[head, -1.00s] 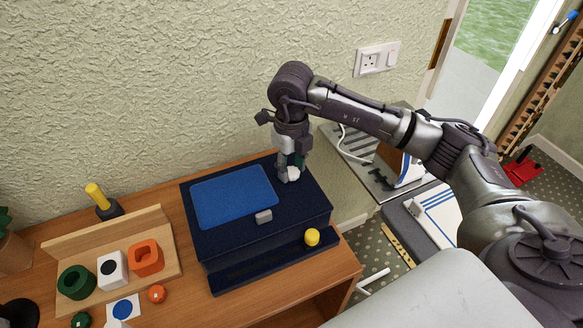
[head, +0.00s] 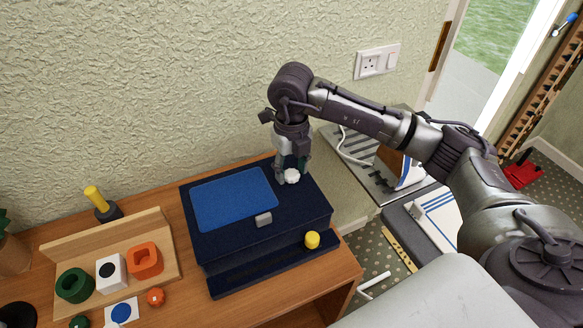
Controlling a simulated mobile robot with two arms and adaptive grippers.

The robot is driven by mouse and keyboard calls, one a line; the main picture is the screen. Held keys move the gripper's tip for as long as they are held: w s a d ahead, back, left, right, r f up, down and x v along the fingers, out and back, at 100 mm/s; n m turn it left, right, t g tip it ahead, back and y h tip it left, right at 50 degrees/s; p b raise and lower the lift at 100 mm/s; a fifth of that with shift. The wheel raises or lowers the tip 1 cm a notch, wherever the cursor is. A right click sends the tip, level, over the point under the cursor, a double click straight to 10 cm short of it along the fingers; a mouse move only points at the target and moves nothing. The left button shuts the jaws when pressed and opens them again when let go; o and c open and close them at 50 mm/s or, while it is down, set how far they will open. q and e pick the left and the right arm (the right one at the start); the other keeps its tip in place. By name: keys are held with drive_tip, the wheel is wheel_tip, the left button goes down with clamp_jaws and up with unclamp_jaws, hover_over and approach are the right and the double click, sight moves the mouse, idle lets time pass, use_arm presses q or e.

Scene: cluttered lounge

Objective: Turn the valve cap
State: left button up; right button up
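The valve cap, a small white knob with a scalloped rim (head: 292,177), sits on the top right of a dark blue box (head: 315,205) on the wooden table. My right gripper (head: 293,168) points straight down at the cap, with its fingers at the cap's back and sides. The cap's front shows below the fingertips. Whether the fingers press on the cap or stand slightly apart from it is too small to tell. My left gripper is out of view.
The box top also carries a blue panel (head: 233,199) and a grey block (head: 263,220); a yellow knob (head: 312,240) is at its front. A wooden rack (head: 160,236) with coloured blocks stands to the left. The textured wall (head: 180,90) is close behind.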

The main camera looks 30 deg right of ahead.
sight(291, 173)
drive_tip(key=shift+o, duration=0.6)
wheel_tip(291, 173, up, 12)
idle(0.5)
